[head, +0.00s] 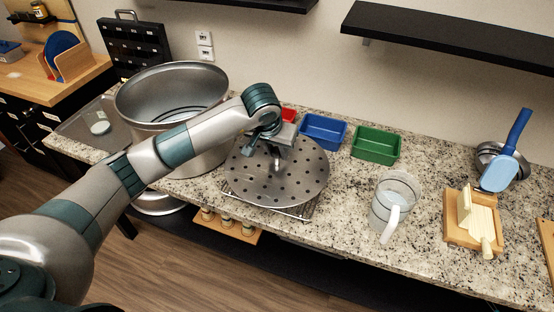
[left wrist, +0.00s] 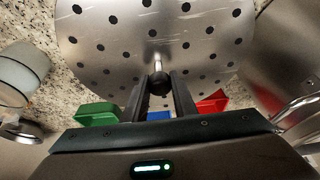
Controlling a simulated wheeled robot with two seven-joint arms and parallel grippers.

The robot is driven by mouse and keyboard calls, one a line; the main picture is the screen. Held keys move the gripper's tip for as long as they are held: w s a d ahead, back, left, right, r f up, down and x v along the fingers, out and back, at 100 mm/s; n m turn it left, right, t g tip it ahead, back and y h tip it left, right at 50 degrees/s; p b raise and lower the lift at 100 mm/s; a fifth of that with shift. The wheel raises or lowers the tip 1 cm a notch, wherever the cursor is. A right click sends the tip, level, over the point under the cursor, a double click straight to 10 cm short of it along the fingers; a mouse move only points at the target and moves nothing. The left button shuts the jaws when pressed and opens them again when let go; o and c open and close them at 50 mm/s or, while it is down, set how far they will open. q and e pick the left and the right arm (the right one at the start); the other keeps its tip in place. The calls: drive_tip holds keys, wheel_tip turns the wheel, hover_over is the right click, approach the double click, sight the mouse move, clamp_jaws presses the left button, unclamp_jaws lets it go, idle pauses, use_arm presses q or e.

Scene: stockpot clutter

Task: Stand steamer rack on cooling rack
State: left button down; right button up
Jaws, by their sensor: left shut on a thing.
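The steamer rack (head: 290,185) is a round metal plate with many holes and a centre post with a dark knob. It also fills the top of the left wrist view (left wrist: 120,45). My left gripper (head: 276,152) is shut on the knob of the steamer rack, which shows between the fingers in the left wrist view (left wrist: 160,84). The cooling rack (head: 303,212) is a wire grid on the counter, mostly hidden under the plate. The plate lies over it, roughly level; I cannot tell whether they touch. My right gripper is not in view.
A large stockpot (head: 130,105) stands left of the plate. Blue (head: 323,132) and green (head: 376,143) bins are behind it, with a red bin (head: 289,115) partly hidden. A clear pitcher (head: 394,202) stands to the right, then a wooden board (head: 470,232) with a pale block.

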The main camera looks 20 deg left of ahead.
sight(277, 164)
use_arm(q)
wheel_tip(277, 164, down, 2)
drive_tip(key=shift+f+p, duration=0.1)
drive_tip(key=shift+p, duration=0.8)
drive_tip(key=shift+f, duration=0.75)
drive_tip(key=shift+f, duration=0.1)
drive_tip(key=shift+f, duration=0.1)
drive_tip(key=c, duration=1.4)
unclamp_jaws()
drive_tip(key=shift+c, duration=0.2)
drive_tip(key=shift+r, duration=0.25)
